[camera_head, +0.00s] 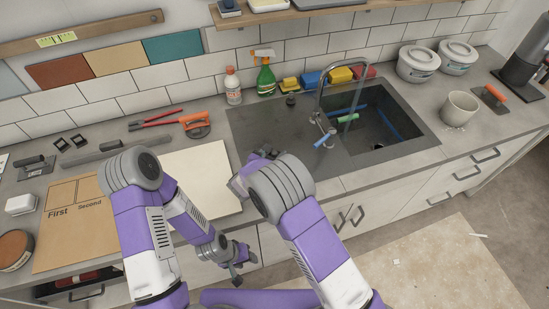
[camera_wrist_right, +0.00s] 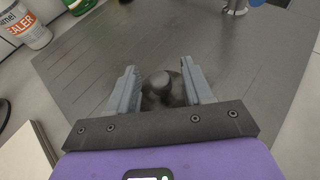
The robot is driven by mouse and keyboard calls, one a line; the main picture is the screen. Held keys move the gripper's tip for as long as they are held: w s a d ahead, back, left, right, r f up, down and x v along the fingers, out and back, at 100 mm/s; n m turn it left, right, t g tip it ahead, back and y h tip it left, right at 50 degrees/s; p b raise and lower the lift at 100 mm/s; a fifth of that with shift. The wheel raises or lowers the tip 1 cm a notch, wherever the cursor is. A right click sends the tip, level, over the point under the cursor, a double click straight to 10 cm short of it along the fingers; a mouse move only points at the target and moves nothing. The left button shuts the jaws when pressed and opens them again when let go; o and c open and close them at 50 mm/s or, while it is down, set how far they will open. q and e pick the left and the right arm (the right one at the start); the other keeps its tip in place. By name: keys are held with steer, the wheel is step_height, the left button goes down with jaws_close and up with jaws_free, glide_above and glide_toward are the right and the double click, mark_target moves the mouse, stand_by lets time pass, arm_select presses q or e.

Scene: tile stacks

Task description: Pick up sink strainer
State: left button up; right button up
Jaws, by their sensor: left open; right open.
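In the right wrist view, the sink strainer (camera_wrist_right: 163,84) is a dark round piece with a raised knob, on the grey sink drainboard. My right gripper (camera_wrist_right: 163,75) is open, with a finger on each side of it; I cannot tell whether they touch it. In the head view, my right gripper (camera_head: 268,153) is low over the drainboard's front left part, and its wrist largely hides the spot below. My left gripper (camera_head: 240,266) is open and empty in front of the counter's front edge, away from the strainer.
The sink basin (camera_head: 385,125) and tap (camera_head: 320,110) lie to the right. A white bottle (camera_head: 233,87), a green spray bottle (camera_head: 266,78), colored sponges (camera_head: 340,75) and a small dark piece (camera_head: 291,99) stand behind. A pale board (camera_head: 205,170) lies left of the drainboard.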

steer(key=shift+w+d+f, duration=0.1)
steer(key=shift+w, duration=0.1)
jaws_close()
